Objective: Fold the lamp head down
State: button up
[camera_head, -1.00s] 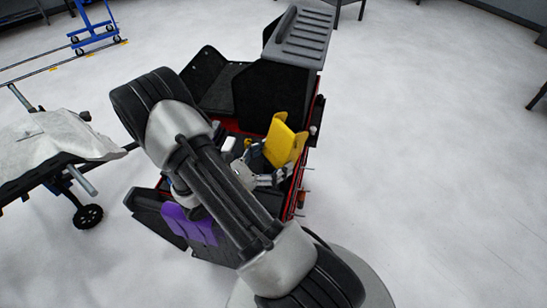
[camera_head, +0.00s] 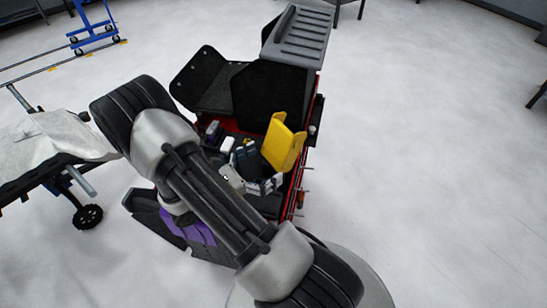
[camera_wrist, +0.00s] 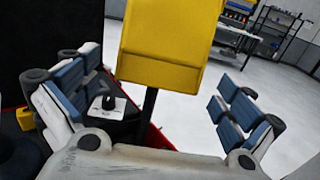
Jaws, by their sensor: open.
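The lamp head is a yellow panel (camera_head: 284,145), raised and tilted at the right side of the cart. In the wrist view the yellow panel (camera_wrist: 165,45) fills the top centre, with a dark post below it. My gripper (camera_head: 258,167) is just left of the panel in the head view, partly hidden by my arm. In the wrist view my gripper (camera_wrist: 155,92) is open. Its blue-padded fingers stand wide apart, to the left and right below the panel. Nothing is held between them, and I cannot tell whether either finger touches the lamp.
The red and black cart (camera_head: 303,135) has dark upright panels and a grey ribbed top (camera_head: 300,35) behind the lamp. A small white item (camera_head: 227,144) lies in it. A cloth-covered table (camera_head: 50,140) stands left. The floor to the right is clear.

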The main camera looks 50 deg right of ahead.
jog(key=shift+v, duration=2.1)
